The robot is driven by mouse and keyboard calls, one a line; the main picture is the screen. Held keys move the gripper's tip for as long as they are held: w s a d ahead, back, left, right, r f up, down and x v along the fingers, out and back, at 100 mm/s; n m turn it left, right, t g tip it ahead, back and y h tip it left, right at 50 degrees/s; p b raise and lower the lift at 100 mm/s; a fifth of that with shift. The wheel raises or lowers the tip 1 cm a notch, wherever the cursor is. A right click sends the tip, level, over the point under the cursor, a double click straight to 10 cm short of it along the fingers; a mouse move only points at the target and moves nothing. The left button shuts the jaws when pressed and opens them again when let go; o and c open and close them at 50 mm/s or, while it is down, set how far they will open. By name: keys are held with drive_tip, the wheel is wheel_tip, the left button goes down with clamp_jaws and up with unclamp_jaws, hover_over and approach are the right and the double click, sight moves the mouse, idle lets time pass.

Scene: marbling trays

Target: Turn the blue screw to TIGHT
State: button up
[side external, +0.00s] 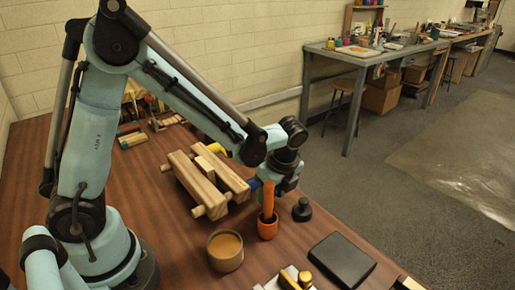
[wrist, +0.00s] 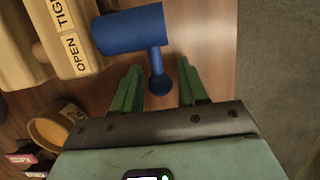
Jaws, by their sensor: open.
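The blue screw (wrist: 128,31) sticks out from the wooden press in the wrist view; a thin bar with a ball end hangs from its head. In the side view a small bit of the blue screw (side external: 253,184) shows at the press's right end. Labels on the press read OPEN (wrist: 73,55) and, partly cut off, TIGHT (wrist: 62,13). The bar points away from both labels. My gripper (wrist: 160,72) is open, its green fingers on either side of the bar's ball end, with gaps showing. Depth between them is hard to judge.
The wooden press (side external: 195,182) lies on the brown table. An orange cup (side external: 268,228) with an orange stick stands close in front of my gripper. A tan-filled bowl (side external: 225,251), a black knob (side external: 302,209) and a black book-like block (side external: 342,261) are nearby.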

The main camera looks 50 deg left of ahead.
clamp_jaws()
drive_tip(key=shift+r, duration=0.55)
drive_tip(key=shift+a, duration=0.1)
drive_tip(key=shift+a+r, duration=0.15)
drive_tip(key=shift+r, duration=0.4)
